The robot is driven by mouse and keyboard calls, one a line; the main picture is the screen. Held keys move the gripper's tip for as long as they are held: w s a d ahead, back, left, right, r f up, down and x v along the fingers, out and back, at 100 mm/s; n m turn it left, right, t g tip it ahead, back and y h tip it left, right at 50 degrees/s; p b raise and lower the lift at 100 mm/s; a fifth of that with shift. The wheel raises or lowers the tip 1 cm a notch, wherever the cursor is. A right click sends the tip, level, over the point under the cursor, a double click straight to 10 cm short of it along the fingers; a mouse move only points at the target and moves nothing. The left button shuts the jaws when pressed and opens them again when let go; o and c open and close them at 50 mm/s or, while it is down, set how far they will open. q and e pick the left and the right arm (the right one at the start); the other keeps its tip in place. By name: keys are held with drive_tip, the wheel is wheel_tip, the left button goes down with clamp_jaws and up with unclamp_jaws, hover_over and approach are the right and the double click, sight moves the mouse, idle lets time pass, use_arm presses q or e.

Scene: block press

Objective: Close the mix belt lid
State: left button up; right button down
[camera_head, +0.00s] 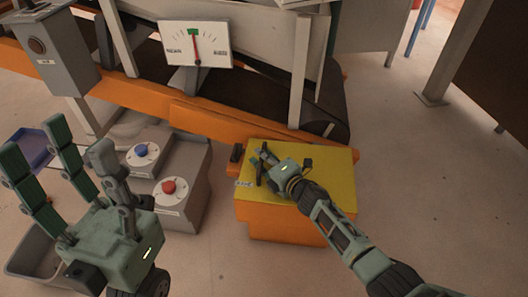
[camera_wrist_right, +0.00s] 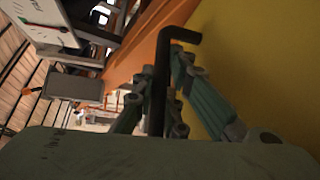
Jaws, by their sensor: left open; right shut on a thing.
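The mix belt lid (camera_head: 325,180) is a yellow panel on top of an orange box (camera_head: 285,219), lying flat or nearly so in the head view. A dark bar-shaped handle (camera_wrist_right: 161,80) stands on the yellow surface (camera_wrist_right: 240,50) in the right wrist view. My right gripper (camera_head: 265,165) is over the lid's left part, with its fingers closed around that handle. My left gripper (camera_head: 65,165) is at the lower left, fingers spread and pointing up, empty and well apart from the lid.
An orange conveyor frame (camera_head: 190,118) runs behind the box. A gauge panel (camera_head: 195,44) stands above it. A grey console with a red button (camera_head: 168,187) and a blue button (camera_head: 141,150) is left of the box. A grey bin (camera_head: 30,262) is at lower left. Floor is clear at right.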

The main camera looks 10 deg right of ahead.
drive_tip(key=shift+d+f, duration=0.1)
drive_tip(key=shift+f, duration=0.2)
drive_tip(key=c, duration=1.8)
unclamp_jaws()
drive_tip(key=shift+o, duration=0.2)
drive_tip(key=shift+s, duration=0.1)
drive_tip(key=v, duration=1.1)
drive_tip(key=shift+s+d+r, duration=0.2)
drive_tip(key=shift+s, duration=0.15)
drive_tip(key=shift+a, duration=0.1)
